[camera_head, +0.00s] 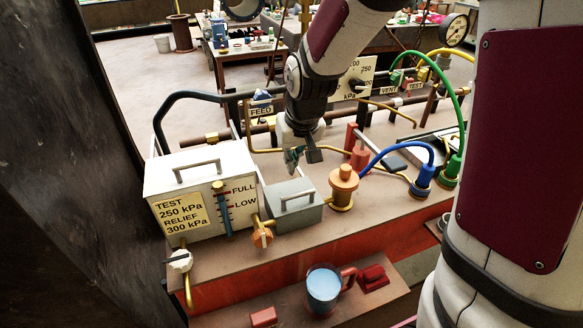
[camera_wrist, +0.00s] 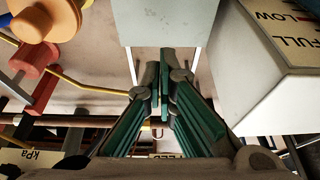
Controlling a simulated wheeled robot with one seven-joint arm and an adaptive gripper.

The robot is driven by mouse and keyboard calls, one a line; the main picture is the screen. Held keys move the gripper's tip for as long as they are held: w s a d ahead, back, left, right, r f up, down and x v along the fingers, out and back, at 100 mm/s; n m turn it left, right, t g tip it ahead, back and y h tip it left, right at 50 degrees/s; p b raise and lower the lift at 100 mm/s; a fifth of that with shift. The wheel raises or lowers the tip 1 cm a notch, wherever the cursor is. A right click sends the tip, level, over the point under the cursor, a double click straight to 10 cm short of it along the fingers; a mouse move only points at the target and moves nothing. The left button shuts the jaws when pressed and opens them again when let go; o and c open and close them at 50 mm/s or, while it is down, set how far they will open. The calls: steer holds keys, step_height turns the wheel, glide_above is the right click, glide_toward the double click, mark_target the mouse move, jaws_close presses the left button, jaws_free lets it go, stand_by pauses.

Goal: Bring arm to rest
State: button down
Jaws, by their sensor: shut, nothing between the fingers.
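My arm reaches down from the top of the head view, and my gripper (camera_head: 293,160) hangs above the bench, behind the small grey box. In the wrist view my gripper (camera_wrist: 163,95) has its green-padded fingers together and holds nothing. The fingertips point toward the grey box (camera_head: 293,203), which shows at the top of the wrist view (camera_wrist: 165,22). I cannot tell the exact gap between the fingertips and the box.
A white test box (camera_head: 200,180) stands left of my gripper. A brass fitting (camera_head: 343,188), a blue hose (camera_head: 400,150) and a green hose (camera_head: 440,75) stand to the right. A mug (camera_head: 323,290) sits on the lower front shelf. A dark wall (camera_head: 60,180) fills the left.

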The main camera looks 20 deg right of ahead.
steer(key=v, duration=0.7)
steer(key=s+r, duration=0.3)
steer(key=s, duration=0.7)
steer(key=s+r+t, duration=0.1)
steer(key=s+r, duration=0.3)
steer(key=s, duration=0.7)
steer(key=shift+a+r, duration=0.3)
steer(key=shift+a, duration=0.05)
